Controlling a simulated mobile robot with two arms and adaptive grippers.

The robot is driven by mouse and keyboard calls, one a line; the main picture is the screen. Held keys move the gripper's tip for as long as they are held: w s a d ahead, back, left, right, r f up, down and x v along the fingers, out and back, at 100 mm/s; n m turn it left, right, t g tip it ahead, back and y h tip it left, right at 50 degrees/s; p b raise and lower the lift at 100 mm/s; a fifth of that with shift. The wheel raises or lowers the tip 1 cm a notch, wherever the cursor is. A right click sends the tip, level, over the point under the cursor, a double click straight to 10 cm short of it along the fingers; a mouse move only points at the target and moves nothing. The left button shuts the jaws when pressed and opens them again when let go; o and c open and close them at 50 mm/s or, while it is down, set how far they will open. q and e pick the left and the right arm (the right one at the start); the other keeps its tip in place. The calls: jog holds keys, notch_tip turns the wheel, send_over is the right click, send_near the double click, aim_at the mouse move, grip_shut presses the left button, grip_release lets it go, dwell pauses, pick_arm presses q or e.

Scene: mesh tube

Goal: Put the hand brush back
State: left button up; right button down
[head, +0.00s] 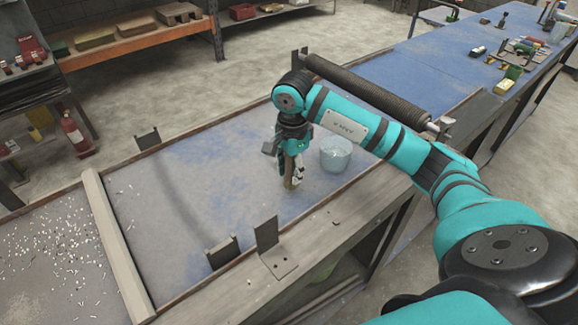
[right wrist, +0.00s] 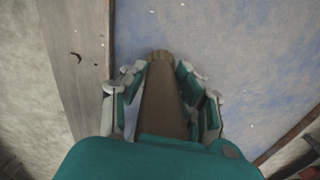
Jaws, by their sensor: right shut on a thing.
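My right gripper (head: 291,168) points down over the blue workbench top (head: 215,150). It is shut on a brown, long piece that I take to be the hand brush (head: 289,181). In the right wrist view the brush (right wrist: 162,100) shows as a tapering brown handle between the two fingers of the gripper (right wrist: 165,95). Its bristles cannot be made out, and I cannot tell if it touches the bench. My left gripper is not in view.
A clear tub (head: 336,153) stands just right of the gripper. A dark ribbed roller (head: 365,87) lies behind my arm. A wooden bar (head: 117,245) crosses the bench at left, with white crumbs (head: 65,240) beyond it. Metal brackets (head: 272,248) stand along the edges.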

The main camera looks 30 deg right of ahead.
aim_at(289, 174)
jog(key=shift+w+d, duration=0.2)
jog(key=shift+w, duration=0.4)
jog(key=shift+w+d, duration=0.2)
jog(key=shift+w, duration=0.35)
jog(key=shift+w+f+p, duration=0.1)
jog(key=shift+f+p, duration=0.1)
jog(key=shift+p, duration=0.1)
notch_tip(289, 174, down, 3)
jog(key=shift+r+p, duration=0.1)
jog(key=shift+p, duration=0.7)
jog(key=shift+f, duration=0.25)
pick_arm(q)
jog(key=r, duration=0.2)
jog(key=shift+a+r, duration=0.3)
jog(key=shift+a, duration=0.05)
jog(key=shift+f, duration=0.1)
pick_arm(e)
jog(key=shift+f, duration=0.1)
jog(key=shift+f+b, duration=0.15)
jog(key=shift+b, duration=0.15)
jog(key=c, duration=1)
grip_release()
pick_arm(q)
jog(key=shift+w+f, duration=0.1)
